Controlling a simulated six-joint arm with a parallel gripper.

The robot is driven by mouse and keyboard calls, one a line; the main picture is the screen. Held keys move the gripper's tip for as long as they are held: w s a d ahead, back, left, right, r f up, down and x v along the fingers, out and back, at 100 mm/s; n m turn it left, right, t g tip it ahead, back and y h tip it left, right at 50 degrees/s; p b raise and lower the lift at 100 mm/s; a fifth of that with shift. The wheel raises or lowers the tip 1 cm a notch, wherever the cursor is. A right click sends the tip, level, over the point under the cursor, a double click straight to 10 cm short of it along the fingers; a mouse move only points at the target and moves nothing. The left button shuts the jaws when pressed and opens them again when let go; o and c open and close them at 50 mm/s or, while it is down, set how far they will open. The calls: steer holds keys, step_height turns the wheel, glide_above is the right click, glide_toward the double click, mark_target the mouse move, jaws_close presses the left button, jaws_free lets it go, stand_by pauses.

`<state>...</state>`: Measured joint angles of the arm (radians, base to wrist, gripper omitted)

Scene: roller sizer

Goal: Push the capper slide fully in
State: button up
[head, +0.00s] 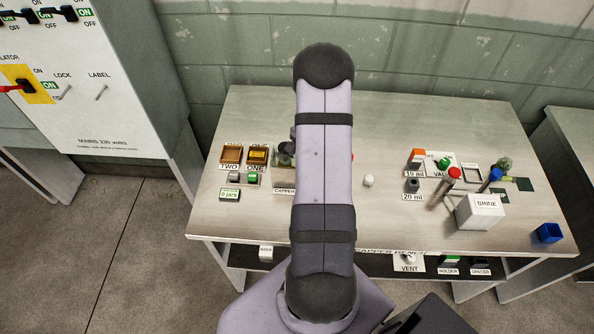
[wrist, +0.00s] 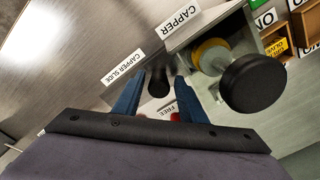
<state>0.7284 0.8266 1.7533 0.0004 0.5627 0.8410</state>
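In the wrist view, the capper slide's dark knob (wrist: 158,82) shows beside the CAPPER SLIDE label (wrist: 123,67). My gripper (wrist: 158,78) is open, with one blue finger on each side of the knob in the picture. Gaps show between the knob and both fingers; I cannot tell how deep the knob sits between them. The capper (wrist: 208,24) is right of the fingers, with a yellow disc and a large round black knob (wrist: 252,83). In the head view my arm hides the gripper, the slide and most of the capper; a CAPPER label (head: 284,191) shows left of the arm.
The bench (head: 330,220) holds two small wooden trays (head: 232,154) at left. At right stand a white BRINE box (head: 480,212), a blue bin (head: 549,233) and several small coloured parts. A white ball-like thing (head: 368,181) lies right of my arm. The front middle is mostly clear.

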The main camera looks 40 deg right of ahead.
steer(key=s+d, duration=0.2)
steer(key=d, duration=0.1)
steer(key=shift+s, duration=0.4)
step_height(320, 180, up, 7)
steer(key=b, duration=0.2)
steer(key=s+a+f+n+g+y, duration=0.1)
steer(key=s+a+n, duration=0.65)
steer(key=a, duration=0.25)
steer(key=w+a+r+n+p, duration=0.2)
steer(key=a+r+n, duration=0.1)
steer(key=a+r, duration=0.3)
steer(key=w+a+r+n+t+h+p, duration=0.1)
steer(key=a+r+n, duration=0.3)
steer(key=a, duration=0.6)
steer(key=shift+w+r+p, duration=0.7)
steer(key=shift+w+r, duration=0.05)
steer(key=shift+r, duration=0.5)
